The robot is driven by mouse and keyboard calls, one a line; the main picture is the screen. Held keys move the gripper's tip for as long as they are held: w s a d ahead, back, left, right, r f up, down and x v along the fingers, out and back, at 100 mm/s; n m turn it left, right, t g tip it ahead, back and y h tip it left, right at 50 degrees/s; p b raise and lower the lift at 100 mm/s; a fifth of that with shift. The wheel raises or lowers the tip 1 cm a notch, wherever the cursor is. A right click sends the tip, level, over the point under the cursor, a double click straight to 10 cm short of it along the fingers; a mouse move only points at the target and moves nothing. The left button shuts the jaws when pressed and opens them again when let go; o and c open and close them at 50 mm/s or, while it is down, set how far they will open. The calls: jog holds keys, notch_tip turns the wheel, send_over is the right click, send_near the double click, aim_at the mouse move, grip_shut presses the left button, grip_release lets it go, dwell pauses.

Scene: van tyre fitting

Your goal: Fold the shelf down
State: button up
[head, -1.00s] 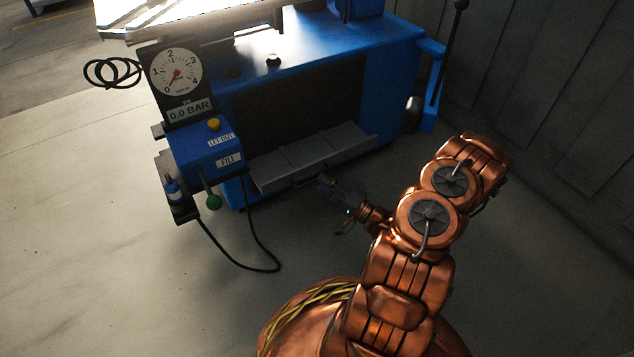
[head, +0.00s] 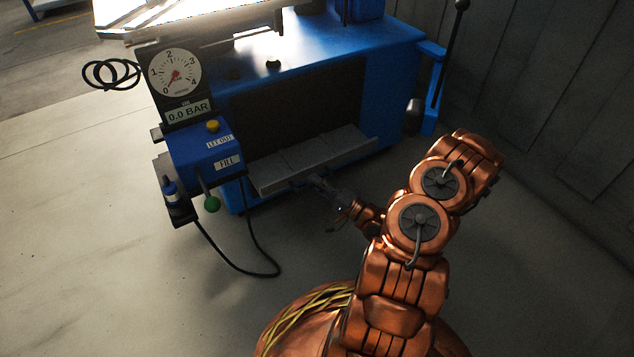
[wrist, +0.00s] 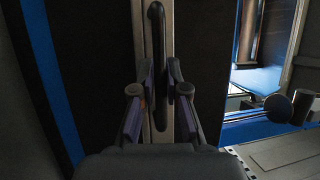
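The shelf (head: 315,158) is a long grey panel on the front of the blue tyre machine, standing out below its dark front opening. In the wrist view its grey edge (wrist: 138,30) runs upright through the picture, with a black bar handle (wrist: 156,35) on it. My gripper (head: 322,183) is at the shelf's front edge, near the middle of its length. In the wrist view my gripper (wrist: 158,88) is open, with one finger on each side of the handle. A gap shows between the fingers; I cannot tell whether either touches the handle.
The blue machine (head: 390,75) fills the back. A gauge (head: 175,74) and a blue control box (head: 205,147) with a green knob (head: 211,204) stand left of the shelf. A black hose hangs to the floor there. A ribbed wall (head: 560,110) is at the right.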

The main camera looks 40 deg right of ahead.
grip_shut()
